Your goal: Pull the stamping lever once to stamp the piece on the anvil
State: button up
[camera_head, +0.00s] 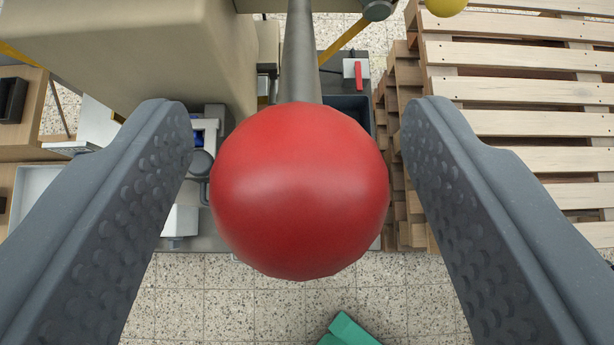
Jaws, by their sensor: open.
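The stamping lever is a grey rod (301,52) that ends in a large red ball knob (299,190). The knob fills the middle of the view. My gripper (297,108) is open, with one grey finger on each side of the knob. Gaps show between the knob and both fingers, the right one narrow at the top and wider below. The beige machine body (140,50) stands at the upper left, behind the lever. I cannot make out the anvil or the piece on it; the knob hides part of the area below.
Stacked wooden pallets (520,85) stand at the right, close to the right finger. A dark bin (352,108) and a small red-handled part (358,74) lie beyond the knob. A green object (346,332) is on the speckled tiled floor (230,300), which is otherwise clear.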

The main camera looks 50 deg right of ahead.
jog(key=c, duration=1.1)
jog(key=f+b, duration=0.1)
jog(key=b, duration=0.1)
jog(key=a+f+b, duration=0.1)
jog(key=shift+s+f, duration=0.35)
jog(key=shift+s, duration=0.05)
jog(key=shift+s+a+f, duration=0.15)
jog(key=shift+f, duration=0.05)
jog(key=shift+f+b, duration=0.1)
jog(key=shift+b, duration=0.3)
jog(key=f+b, duration=0.1)
jog(key=b, duration=0.1)
jog(key=a+f+b, duration=0.1)
jog(key=shift+s+f, duration=0.35)
jog(key=shift+s, duration=0.05)
jog(key=shift+f, duration=0.1)
